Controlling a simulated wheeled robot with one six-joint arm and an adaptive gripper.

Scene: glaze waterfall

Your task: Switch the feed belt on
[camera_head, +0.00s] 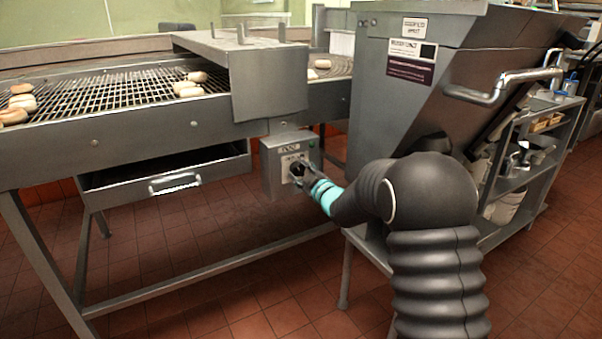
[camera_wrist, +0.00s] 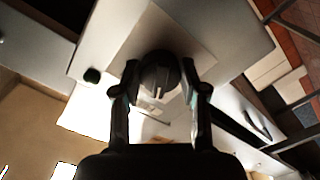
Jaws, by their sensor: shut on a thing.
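The feed belt (camera_head: 120,95) is a dark wire-mesh conveyor with several doughnut-like pieces on it, passing under a grey metal hood (camera_head: 268,80). A grey control box (camera_head: 272,175) hangs below the belt's side rail, with a label plate on its front. My gripper (camera_head: 300,172) reaches the front of this box. In the wrist view a round dark knob (camera_wrist: 157,76) with a light pointer line sits between my two fingers, which are closed on its sides. A small dark green button (camera_wrist: 92,75) is beside it on the box. My gripper partly hides the knob in the head view.
A large grey hopper machine (camera_head: 385,90) stands right of the box, close to my arm. A drawer or tray with a handle (camera_head: 175,182) is under the belt. A shelf rack (camera_head: 530,150) stands farther right. Red tiled floor (camera_head: 250,300) is open in front.

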